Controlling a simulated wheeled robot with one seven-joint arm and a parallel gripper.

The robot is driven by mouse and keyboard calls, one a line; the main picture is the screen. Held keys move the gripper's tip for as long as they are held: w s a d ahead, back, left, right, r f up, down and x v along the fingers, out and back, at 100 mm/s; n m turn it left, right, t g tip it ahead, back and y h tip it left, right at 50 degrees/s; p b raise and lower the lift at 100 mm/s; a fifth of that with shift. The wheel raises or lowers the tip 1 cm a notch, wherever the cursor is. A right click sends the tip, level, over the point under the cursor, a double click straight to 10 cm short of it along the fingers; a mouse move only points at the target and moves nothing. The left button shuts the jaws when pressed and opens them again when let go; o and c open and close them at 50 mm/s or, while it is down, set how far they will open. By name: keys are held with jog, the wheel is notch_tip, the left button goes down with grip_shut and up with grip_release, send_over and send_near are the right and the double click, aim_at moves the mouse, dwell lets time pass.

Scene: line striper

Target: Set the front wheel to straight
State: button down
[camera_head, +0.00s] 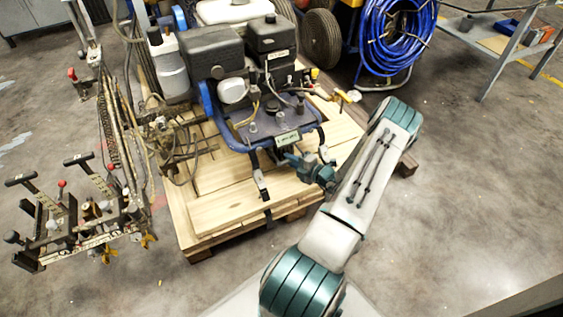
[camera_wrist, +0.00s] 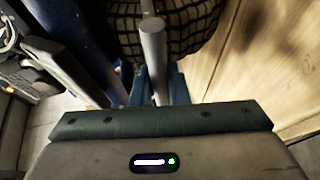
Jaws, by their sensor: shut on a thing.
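The line striper (camera_head: 222,52), with a blue frame and dark engine parts, stands on a wooden pallet (camera_head: 215,208). My gripper (camera_head: 300,163) is at the near end of the striper, low by its blue frame. In the wrist view, my gripper (camera_wrist: 160,88) is shut on a grey rod (camera_wrist: 154,45) that runs between its blue fingers. A black treaded wheel (camera_wrist: 190,22), which looks like the front wheel, is just beyond the rod. Its full outline is cut off, so I cannot tell its angle. In the head view I cannot make out this wheel.
A lever assembly with red knobs (camera_head: 75,215) and hoses stands at the left of the pallet. A coiled blue hose (camera_head: 400,30) and a large black tyre (camera_head: 321,38) are behind. A metal table (camera_head: 505,50) is at the upper right. Floor at right is clear.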

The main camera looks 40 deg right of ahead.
jog(key=shift+d, duration=0.25)
jog(key=c, duration=1.4)
grip_release()
jog(key=shift+s, duration=0.1)
jog(key=shift+a, duration=0.1)
jog(key=p+v, duration=0.4)
jog(key=v, duration=0.9)
jog(key=shift+s+r, duration=0.15)
jog(key=shift+s, duration=0.2)
